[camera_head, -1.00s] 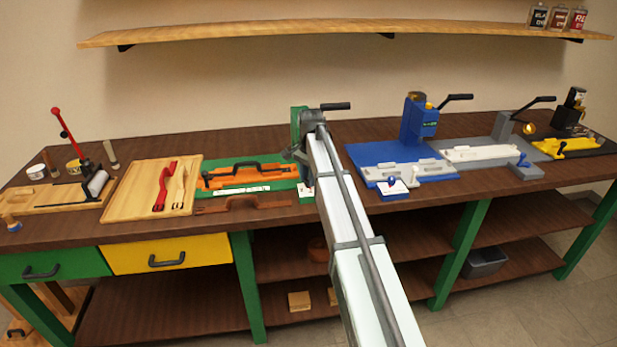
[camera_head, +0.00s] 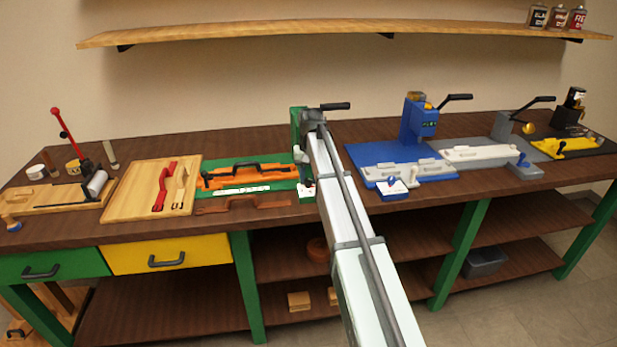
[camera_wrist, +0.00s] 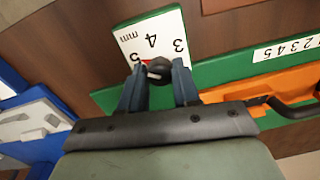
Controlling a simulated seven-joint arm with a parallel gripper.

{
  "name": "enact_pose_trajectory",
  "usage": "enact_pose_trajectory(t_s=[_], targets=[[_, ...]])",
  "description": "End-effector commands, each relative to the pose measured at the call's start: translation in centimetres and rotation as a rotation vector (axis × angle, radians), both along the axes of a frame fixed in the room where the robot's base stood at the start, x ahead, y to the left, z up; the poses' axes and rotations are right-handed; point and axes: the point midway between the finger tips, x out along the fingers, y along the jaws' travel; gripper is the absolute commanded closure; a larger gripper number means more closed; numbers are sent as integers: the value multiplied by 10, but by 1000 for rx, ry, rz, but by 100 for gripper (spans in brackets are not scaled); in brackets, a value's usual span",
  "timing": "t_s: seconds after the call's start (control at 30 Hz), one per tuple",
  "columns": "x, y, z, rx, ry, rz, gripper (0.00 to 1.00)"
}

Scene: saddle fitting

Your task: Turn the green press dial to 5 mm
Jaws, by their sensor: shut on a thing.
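The green press (camera_head: 296,122) stands at the middle of the bench, partly hidden behind my arm. Its white dial plate (camera_wrist: 166,25) shows 3, 4, 5 and mm in the wrist view. A dark round knob (camera_wrist: 159,69) sits at the plate's lower edge. A small red pointer (camera_wrist: 146,62) shows beside the knob, close to the 5; the fingers and knob partly cover it, so its exact reading is unclear. My gripper (camera_wrist: 159,80) is shut on the knob, one finger on each side. In the head view my arm hides most of the gripper.
An orange fixture (camera_head: 250,176) with a dark handle lies on the green base left of the press. A numbered white strip (camera_wrist: 286,47) is close by. A blue press (camera_head: 420,120) stands to the right. The green press's lever (camera_head: 335,106) sticks out above my arm.

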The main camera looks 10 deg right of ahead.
Motion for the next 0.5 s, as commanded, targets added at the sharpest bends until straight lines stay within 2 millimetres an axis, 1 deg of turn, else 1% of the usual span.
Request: enact_pose_trajectory(t_s=[0.2,0.5], targets=[[0,0,0,0,0,60,99],[0,0,0,0,1,80,99]])
